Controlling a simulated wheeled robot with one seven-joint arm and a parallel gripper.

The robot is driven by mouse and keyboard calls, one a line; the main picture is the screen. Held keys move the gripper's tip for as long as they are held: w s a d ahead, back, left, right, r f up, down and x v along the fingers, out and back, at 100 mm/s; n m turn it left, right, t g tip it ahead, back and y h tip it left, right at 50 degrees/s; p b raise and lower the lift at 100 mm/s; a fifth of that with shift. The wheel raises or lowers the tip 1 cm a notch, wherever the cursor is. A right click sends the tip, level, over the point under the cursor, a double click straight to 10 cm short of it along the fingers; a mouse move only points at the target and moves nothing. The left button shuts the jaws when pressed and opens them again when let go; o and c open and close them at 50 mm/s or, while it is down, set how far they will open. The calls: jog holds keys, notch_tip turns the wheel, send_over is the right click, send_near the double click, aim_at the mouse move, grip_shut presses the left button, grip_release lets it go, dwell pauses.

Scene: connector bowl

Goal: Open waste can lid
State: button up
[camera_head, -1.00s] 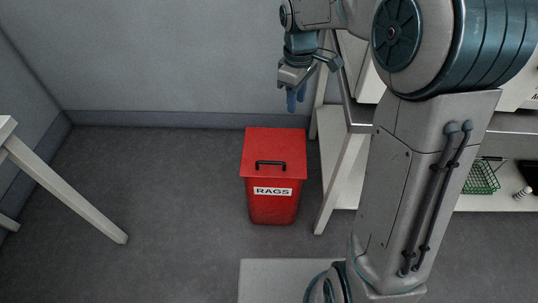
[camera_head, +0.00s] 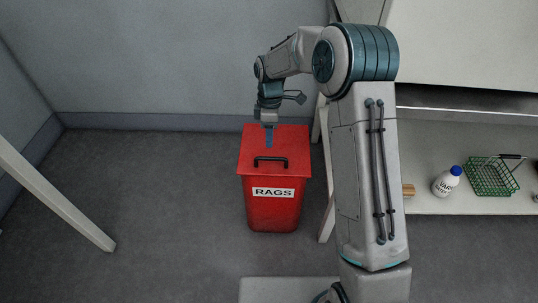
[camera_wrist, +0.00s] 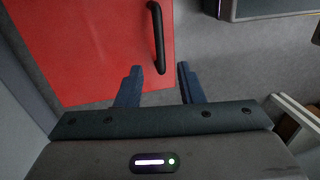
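The red waste can (camera_head: 272,208) stands on the floor against the back wall, with a white "RAGS" label on its front. Its red lid (camera_head: 290,146) is shut and carries a black handle (camera_head: 270,161) near the front edge. My gripper (camera_head: 269,137) points down over the back part of the lid in the head view. In the wrist view, my gripper (camera_wrist: 160,84) has its two blue fingers apart with nothing between them. There the lid (camera_wrist: 85,45) fills the upper left and the black handle (camera_wrist: 157,38) lies beyond the fingertips.
A white shelf unit (camera_head: 425,203) stands at the right, holding a white bottle (camera_head: 446,182) with a blue cap and a green wire basket (camera_head: 492,178). A pale table leg (camera_head: 60,205) slants at the left. The floor left of the can is clear.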

jog(key=f, duration=0.3)
jog(key=s+f+b, duration=0.1)
jog(key=f, duration=0.2)
jog(key=shift+s+f+b, duration=0.2)
jog(key=shift+f+b, duration=0.1)
grip_shut()
